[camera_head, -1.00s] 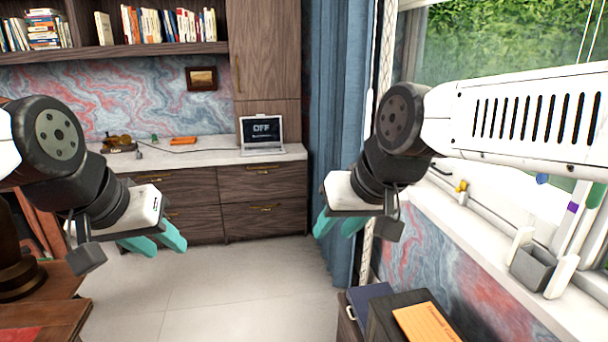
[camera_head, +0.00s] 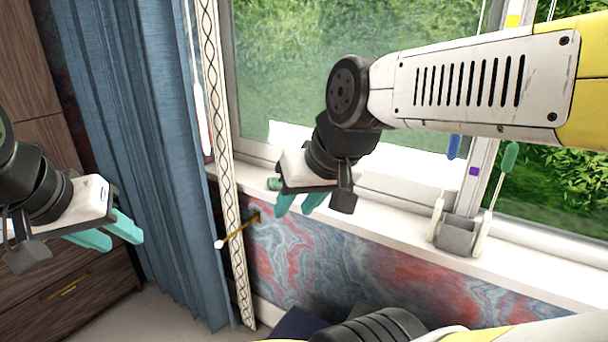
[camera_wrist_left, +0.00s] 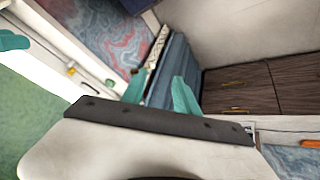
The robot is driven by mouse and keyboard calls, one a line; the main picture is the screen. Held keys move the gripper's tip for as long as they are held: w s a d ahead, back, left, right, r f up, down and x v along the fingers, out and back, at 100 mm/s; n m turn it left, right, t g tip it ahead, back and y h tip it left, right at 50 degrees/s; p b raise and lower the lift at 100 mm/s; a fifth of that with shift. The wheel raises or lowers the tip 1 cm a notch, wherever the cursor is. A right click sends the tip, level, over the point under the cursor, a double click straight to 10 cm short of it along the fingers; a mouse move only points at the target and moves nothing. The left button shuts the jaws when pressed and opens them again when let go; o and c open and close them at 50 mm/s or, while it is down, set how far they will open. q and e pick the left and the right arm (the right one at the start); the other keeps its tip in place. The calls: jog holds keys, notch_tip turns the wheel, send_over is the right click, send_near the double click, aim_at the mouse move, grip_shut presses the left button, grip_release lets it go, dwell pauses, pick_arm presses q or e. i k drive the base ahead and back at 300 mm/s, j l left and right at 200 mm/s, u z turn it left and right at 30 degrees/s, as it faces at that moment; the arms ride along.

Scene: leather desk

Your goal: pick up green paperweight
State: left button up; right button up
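A small green object (camera_head: 274,184) sits on the windowsill beside my right gripper in the head view. It is small and partly hidden, so I cannot tell for sure that it is the green paperweight. My right gripper (camera_head: 299,204) has its teal fingers apart and looks empty, in front of the sill. My left gripper (camera_head: 108,234) has its teal fingers apart and empty, in front of the drawers and curtain. Its fingers (camera_wrist_left: 160,93) also show apart in the left wrist view, with nothing between them.
The white windowsill (camera_head: 390,227) runs along the window, with a grey holder (camera_head: 458,235) on it. A blue curtain (camera_head: 150,150) hangs between the wooden cabinet (camera_head: 70,290) and the window. Dark items lie low at the bottom of the head view.

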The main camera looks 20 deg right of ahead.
aim_at(272, 184)
jog(key=i+j+z, duration=0.25)
jog(key=z, duration=0.25)
jog(key=i+j+z, duration=0.15)
jog(key=j+z, duration=0.35)
jog(key=i+j+z, duration=0.1)
jog(key=j+z, duration=0.2)
jog(key=z, duration=0.2)
jog(key=j+z, duration=0.8)
jog(key=j, duration=0.15)
jog(key=j+z, duration=0.25)
jog(key=j, duration=0.15)
